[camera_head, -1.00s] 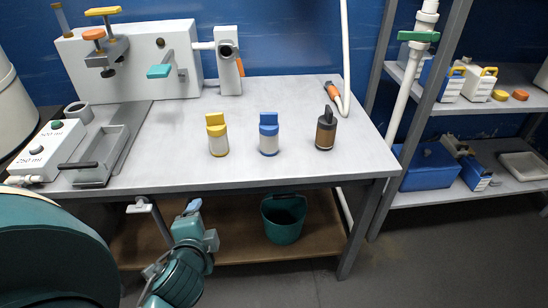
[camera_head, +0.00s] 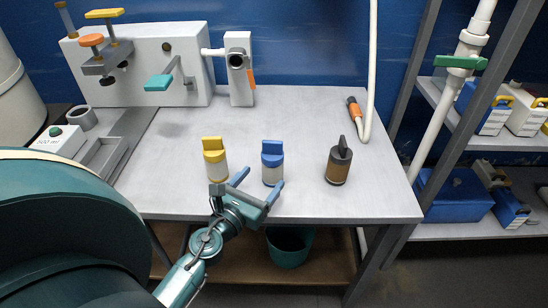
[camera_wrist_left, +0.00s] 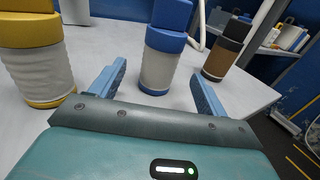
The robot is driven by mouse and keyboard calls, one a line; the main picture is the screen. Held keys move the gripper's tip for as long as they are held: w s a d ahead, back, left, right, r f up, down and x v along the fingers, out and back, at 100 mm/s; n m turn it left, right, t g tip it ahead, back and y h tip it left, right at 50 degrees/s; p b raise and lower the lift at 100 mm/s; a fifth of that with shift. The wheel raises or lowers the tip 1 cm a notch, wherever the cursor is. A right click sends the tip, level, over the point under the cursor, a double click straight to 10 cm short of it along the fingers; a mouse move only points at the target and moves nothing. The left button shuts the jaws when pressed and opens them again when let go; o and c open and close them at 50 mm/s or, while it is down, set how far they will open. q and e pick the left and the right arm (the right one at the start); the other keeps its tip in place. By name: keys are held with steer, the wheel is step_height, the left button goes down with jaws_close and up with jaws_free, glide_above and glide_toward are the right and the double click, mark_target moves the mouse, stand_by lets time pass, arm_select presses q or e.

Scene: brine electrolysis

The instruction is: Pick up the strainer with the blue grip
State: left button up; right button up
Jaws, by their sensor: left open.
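The strainer with the blue grip (camera_head: 272,163) stands upright on the table, a white body with a blue top and blue base ring. It also shows in the left wrist view (camera_wrist_left: 161,62), between and beyond the finger tips. My left gripper (camera_head: 258,181) is open and empty at the table's front edge, its fingers pointing towards the blue strainer, apart from it. In the left wrist view the two blue fingers (camera_wrist_left: 160,85) are spread wide. The yellow-topped strainer (camera_head: 215,160) stands to the left, close to the left finger. My right gripper is not in view.
A dark bottle with a brown band (camera_head: 339,162) stands right of the blue strainer. A white panel with valves (camera_head: 140,60) and a tray (camera_head: 105,155) are at the left. The table (camera_head: 300,115) is clear behind the strainers. A green bucket (camera_head: 289,248) sits below.

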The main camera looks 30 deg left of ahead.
mark_target(267, 173)
arm_select(q)
steer(key=w, duration=0.3)
steer(key=w+p, duration=0.1)
steer(key=w, duration=0.1)
steer(key=w+r, duration=0.1)
steer(key=w, duration=0.1)
steer(key=shift+w+a+p, duration=0.15)
steer(key=shift+p, duration=0.25)
steer(key=shift+w+f, duration=0.15)
steer(key=shift+w, duration=0.3)
steer(key=c, duration=1.2)
